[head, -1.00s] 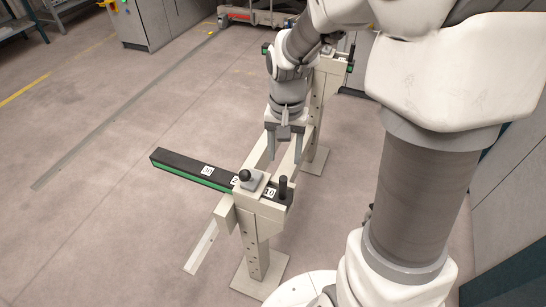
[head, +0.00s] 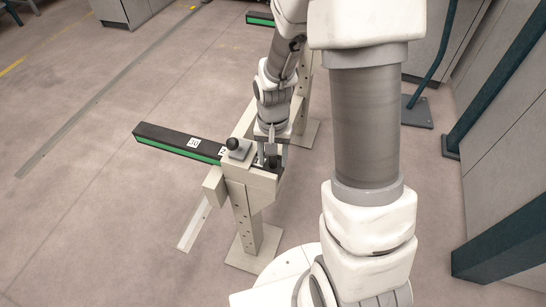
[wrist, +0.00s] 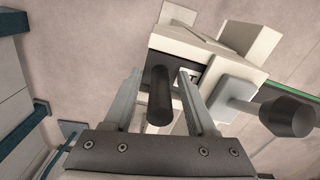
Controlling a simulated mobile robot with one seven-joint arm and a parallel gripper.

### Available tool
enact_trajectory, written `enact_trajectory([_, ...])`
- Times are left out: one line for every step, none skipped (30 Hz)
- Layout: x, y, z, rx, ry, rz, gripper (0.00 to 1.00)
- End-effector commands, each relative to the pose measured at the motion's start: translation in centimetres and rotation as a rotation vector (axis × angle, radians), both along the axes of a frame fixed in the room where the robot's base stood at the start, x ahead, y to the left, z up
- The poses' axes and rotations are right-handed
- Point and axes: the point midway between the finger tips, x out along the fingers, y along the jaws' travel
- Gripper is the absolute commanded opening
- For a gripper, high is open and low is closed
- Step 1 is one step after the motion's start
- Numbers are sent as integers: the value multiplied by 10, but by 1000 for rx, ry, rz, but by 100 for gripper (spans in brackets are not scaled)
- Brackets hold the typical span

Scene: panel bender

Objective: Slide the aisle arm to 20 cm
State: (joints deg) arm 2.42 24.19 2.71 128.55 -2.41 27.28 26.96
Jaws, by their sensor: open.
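The aisle arm (head: 170,138) is a black bar with a green side strip. It passes through a cream clamp block on a post, with its long end pointing left. A label 30 shows on the bar; another label beside the block is partly hidden. A black upright handle (wrist: 160,97) stands on the bar's short end, right of the block. My gripper (head: 265,156) is open at this handle. In the wrist view its two grey fingers (wrist: 160,100) stand on either side of the handle, with visible gaps.
The cream post (head: 246,222) stands on a flat base plate (head: 252,247). A cream beam runs back to a second post, with another black and green arm (head: 260,19). Grey cabinets and teal posts (head: 510,235) line the right side. The floor at left is open.

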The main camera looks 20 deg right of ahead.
Motion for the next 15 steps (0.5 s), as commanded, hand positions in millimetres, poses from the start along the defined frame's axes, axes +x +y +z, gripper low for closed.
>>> enact_trajectory([0, 0, 0, 0, 0, 0, 57])
enact_trajectory([0, 0, 0, 0, 0, 0, 57])
enact_trajectory([0, 0, 0, 0, 0, 0, 57])
enact_trajectory([0, 0, 0, 0, 0, 0, 55])
enact_trajectory([0, 0, 0, 0, 0, 0, 50])
enact_trajectory([0, 0, 0, 0, 0, 0, 43])
enact_trajectory([0, 0, 0, 0, 0, 0, 37])
enact_trajectory([0, 0, 0, 0, 0, 0, 32])
enact_trajectory([0, 0, 0, 0, 0, 0, 25])
enact_trajectory([0, 0, 0, 0, 0, 0, 19])
enact_trajectory([0, 0, 0, 0, 0, 0, 14])
enact_trajectory([0, 0, 0, 0, 0, 0, 7])
enact_trajectory([0, 0, 0, 0, 0, 0, 1])
enact_trajectory([0, 0, 0, 0, 0, 0, 0])
enact_trajectory([0, 0, 0, 0, 0, 0, 0])
